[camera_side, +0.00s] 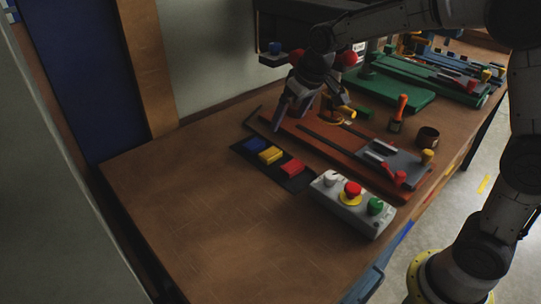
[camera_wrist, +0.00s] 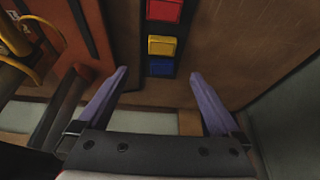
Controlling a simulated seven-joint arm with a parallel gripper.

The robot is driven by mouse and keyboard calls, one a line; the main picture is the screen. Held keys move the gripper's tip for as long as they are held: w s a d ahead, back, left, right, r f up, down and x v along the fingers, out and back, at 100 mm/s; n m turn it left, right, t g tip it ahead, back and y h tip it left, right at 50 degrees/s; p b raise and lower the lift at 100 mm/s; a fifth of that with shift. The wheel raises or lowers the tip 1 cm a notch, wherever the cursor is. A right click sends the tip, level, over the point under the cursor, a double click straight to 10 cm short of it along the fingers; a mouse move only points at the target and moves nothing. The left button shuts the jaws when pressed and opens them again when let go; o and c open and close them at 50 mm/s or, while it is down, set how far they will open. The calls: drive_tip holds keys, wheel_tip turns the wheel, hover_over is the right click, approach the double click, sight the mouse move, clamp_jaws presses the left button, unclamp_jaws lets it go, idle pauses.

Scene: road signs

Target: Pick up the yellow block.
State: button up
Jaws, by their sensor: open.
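The yellow block (camera_side: 271,155) sits in the middle of a dark tray (camera_side: 239,148) on the wooden table, between a blue block (camera_side: 255,145) and a red block (camera_side: 293,167). In the wrist view the yellow block (camera_wrist: 162,46) lies ahead of the fingers, with the red block (camera_wrist: 164,10) beyond it and the blue block (camera_wrist: 162,67) nearer. My gripper (camera_side: 290,122) is above the table, beyond the tray and apart from the blocks. It also shows in the wrist view (camera_wrist: 160,82), its two fingers spread wide with nothing held between them.
A grey button box (camera_side: 345,211) with white, red and green buttons stands close to the red block. An orange-brown board (camera_side: 330,150) with tools lies right of the tray. A green board (camera_side: 400,95) is farther back. The table's left and front area is clear.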

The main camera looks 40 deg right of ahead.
approach(270, 152)
drive_tip(key=f, duration=0.2)
drive_tip(key=shift+w+d+f, duration=0.2)
drive_tip(key=shift+f, duration=0.05)
drive_tip(key=shift+a+x, duration=0.2)
drive_tip(key=shift+x, duration=2.8)
drive_tip(key=shift+w, duration=0.15)
drive_tip(key=c, duration=1.4)
drive_tip(key=shift+r, duration=0.1)
drive_tip(key=shift+r, duration=0.1)
